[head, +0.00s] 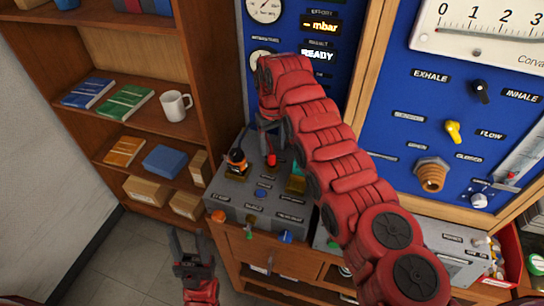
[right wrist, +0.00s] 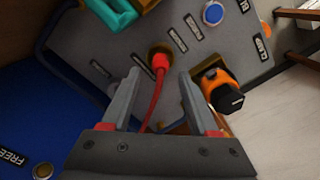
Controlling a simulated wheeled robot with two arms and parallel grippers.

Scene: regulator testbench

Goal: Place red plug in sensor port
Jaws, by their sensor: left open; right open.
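The red plug (head: 271,160) stands on the top of the grey sloped box (head: 240,198). In the right wrist view the plug (right wrist: 159,63) sits upright at a port on the grey panel, and a red cable runs from it between my fingers. I cannot tell how deep it sits, and the port's label is not readable. My right gripper (right wrist: 157,78) is open, its fingertips on either side of the plug and cable with gaps showing. In the head view this gripper (head: 270,142) is partly hidden by its red arm. My left gripper (head: 190,250) is open and empty, low in front of the shelf.
An orange connector with a black knob (right wrist: 220,92) stands close beside my right finger. A teal connector (right wrist: 112,12) is on the other side. A blue button (right wrist: 213,13) sits on the panel. A blue gauge panel (head: 305,25) rises behind the box. A bookshelf (head: 100,125) stands left.

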